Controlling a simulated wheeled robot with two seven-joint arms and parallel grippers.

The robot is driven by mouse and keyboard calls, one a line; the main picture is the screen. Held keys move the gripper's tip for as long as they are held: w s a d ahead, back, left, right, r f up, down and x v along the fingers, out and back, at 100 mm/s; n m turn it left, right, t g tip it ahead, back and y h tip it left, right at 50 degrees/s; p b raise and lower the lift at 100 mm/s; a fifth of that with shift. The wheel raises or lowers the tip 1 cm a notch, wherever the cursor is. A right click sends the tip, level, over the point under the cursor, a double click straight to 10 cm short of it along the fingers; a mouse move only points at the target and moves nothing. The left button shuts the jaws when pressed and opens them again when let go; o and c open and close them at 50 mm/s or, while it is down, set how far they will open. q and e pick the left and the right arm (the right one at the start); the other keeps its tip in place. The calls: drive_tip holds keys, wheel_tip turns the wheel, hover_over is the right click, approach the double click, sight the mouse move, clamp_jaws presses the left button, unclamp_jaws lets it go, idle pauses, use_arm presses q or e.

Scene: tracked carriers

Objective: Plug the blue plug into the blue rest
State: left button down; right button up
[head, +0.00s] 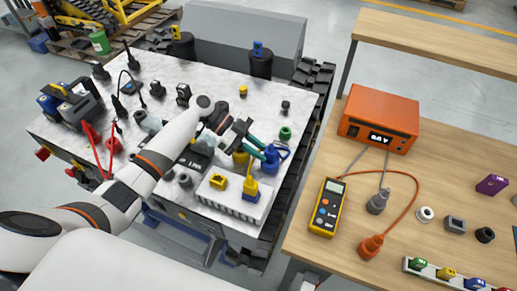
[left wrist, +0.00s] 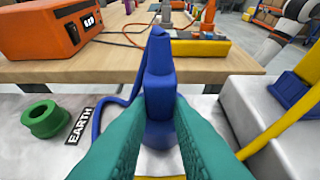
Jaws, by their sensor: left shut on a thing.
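My left gripper (head: 264,150), with teal fingers, is shut on the blue plug (left wrist: 160,85) above the grey-white bench top. In the left wrist view the plug stands upright between the fingers (left wrist: 158,135). Its blue cable (left wrist: 103,122) loops to the left. A blue base that looks like the blue rest (head: 250,196) sits on the white ribbed block, and also shows in the left wrist view (left wrist: 291,91). A yellow plug (head: 252,187) appears to stand in it. A yellow rest (head: 218,182) on the same block looks empty. My right gripper is not in view.
The white block (head: 228,207) lies at the bench's front edge. A green ring (head: 285,132) lies near the gripper. A wooden table on the right holds an orange meter box (head: 380,120), a yellow multimeter (head: 326,207) and cables. A gap separates bench and table.

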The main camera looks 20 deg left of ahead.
use_arm(q)
drive_tip(key=c, duration=1.2)
unclamp_jaws()
drive_tip(key=b+v, duration=0.2)
drive_tip(key=v, duration=1)
drive_tip(key=shift+r, duration=0.1)
